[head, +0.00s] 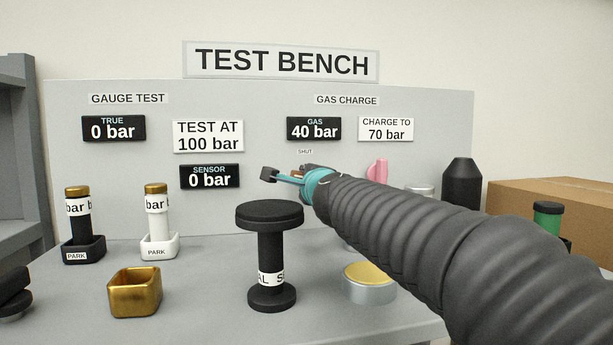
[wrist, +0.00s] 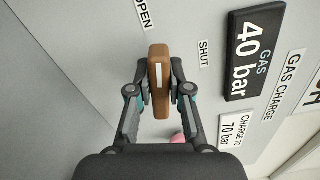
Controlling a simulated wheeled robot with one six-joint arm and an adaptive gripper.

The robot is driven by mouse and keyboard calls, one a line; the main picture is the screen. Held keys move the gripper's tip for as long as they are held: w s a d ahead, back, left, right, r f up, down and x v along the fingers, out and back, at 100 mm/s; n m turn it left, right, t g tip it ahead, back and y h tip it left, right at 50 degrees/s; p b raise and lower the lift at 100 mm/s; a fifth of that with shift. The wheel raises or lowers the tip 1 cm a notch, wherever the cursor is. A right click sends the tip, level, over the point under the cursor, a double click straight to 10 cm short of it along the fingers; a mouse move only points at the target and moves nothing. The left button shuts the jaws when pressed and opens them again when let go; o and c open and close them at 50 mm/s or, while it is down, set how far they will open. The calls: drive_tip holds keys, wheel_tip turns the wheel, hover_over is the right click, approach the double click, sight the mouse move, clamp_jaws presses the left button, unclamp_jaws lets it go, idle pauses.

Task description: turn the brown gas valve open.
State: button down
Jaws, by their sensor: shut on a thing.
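The brown gas valve (wrist: 160,100) is a bar-shaped handle with a white line along it, in the middle of the wrist view. My gripper (wrist: 159,84) has a finger on each side of the handle and is shut on it. The "SHUT" label (wrist: 203,53) is to the right of the handle, and the "OPEN" label (wrist: 146,14) is above it. The white line points up toward the side with "OPEN", roughly upright in the picture. In the head view my gripper (head: 285,176) is at the panel below the small "SHUT" label; the handle is mostly hidden there.
The gas display (head: 314,129) reads 40 bar, beside a "CHARGE TO 70 bar" sign (head: 386,129). A pink part (head: 377,171) is just right of my gripper. A black round-topped post (head: 270,250), a gold cup (head: 135,291) and a yellow-topped cylinder (head: 370,283) stand on the bench.

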drive_tip(key=shift+f+n, duration=0.1)
drive_tip(key=shift+n, duration=1.1)
drive_tip(key=c, duration=1.1)
unclamp_jaws()
